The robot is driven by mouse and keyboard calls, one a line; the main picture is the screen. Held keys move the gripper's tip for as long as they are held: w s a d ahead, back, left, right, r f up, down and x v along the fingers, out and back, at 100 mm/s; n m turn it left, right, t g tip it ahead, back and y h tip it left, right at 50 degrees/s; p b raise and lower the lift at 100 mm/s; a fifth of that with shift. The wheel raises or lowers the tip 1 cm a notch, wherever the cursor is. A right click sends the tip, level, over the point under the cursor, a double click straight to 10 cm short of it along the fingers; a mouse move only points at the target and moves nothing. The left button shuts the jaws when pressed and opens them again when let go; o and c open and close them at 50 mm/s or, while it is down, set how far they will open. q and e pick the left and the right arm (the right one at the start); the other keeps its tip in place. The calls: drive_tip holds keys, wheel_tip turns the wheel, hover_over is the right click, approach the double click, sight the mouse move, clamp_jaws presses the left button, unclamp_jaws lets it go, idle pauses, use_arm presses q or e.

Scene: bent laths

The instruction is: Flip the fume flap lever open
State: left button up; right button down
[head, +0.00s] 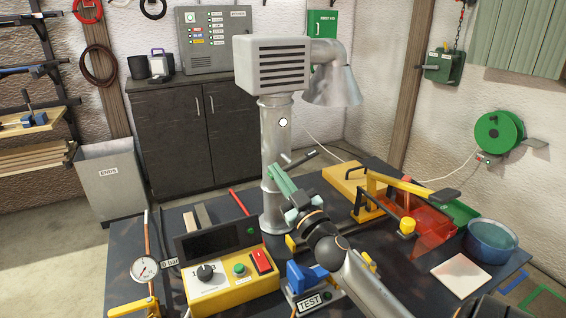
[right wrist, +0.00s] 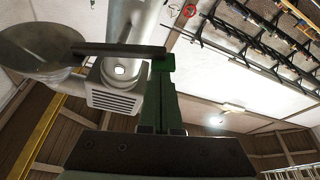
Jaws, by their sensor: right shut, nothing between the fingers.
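The fume pipe (head: 276,140) stands upright on the bench below a grey hood box. My right gripper (head: 273,172), with green fingers, is at the lever's lower left end, in front of the pipe. Its fingers are shut with nothing between them. In the right wrist view, the lever (right wrist: 115,49) runs across just beyond the fingertips (right wrist: 163,64); I cannot tell whether they touch. The flap inside the pipe is hidden. My left gripper is not in view.
A yellow control box (head: 232,288) and a gauge (head: 145,269) stand left on the dark bench. A blue TEST device (head: 307,282) is in front. A yellow press (head: 375,190), red tray (head: 425,222) and blue pot (head: 491,240) lie right.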

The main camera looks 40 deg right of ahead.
drive_tip(key=shift+f+n+y, duration=0.2)
drive_tip(key=shift+n+y, duration=0.2)
drive_tip(key=shift+n, duration=0.3)
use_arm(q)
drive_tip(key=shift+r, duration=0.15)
use_arm(e)
drive_tip(key=shift+r, duration=0.1)
wheel_tip(320, 180, up, 4)
drive_tip(key=p, duration=0.4)
use_arm(q)
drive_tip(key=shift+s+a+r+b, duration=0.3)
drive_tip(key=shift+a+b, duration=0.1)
drive_tip(key=shift+b, duration=0.25)
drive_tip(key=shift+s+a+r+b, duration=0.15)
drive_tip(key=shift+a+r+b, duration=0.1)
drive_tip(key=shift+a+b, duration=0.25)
use_arm(e)
drive_tip(key=a+v, duration=0.1)
drive_tip(key=v, duration=0.9)
drive_tip(key=shift+w+a, duration=0.15)
drive_tip(key=shift+a, duration=0.05)
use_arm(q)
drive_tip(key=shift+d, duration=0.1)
